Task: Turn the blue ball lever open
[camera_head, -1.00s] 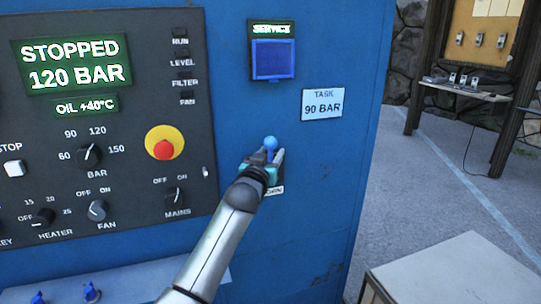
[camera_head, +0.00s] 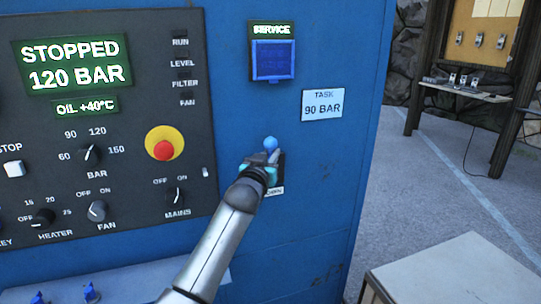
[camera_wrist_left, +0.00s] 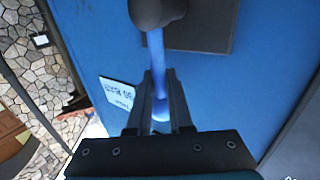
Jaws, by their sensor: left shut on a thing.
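The blue ball lever (camera_head: 270,144) stands on the blue cabinet front, its ball end up, above a small label that the arm partly hides. In the left wrist view the lever's blue rod (camera_wrist_left: 156,65) runs from a dark round hub (camera_wrist_left: 158,12) on a dark plate down to the ball between the fingers. My left gripper (camera_head: 268,158) is at the lever; in the wrist view its two fingers (camera_wrist_left: 160,105) are closed around the ball end. The lever's base is mostly hidden by my gripper in the head view. My right gripper is not in view.
Left of the lever is a dark control panel (camera_head: 125,200) with knobs and a red stop button (camera_head: 164,150). A pale box top (camera_head: 455,270) stands at the lower right.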

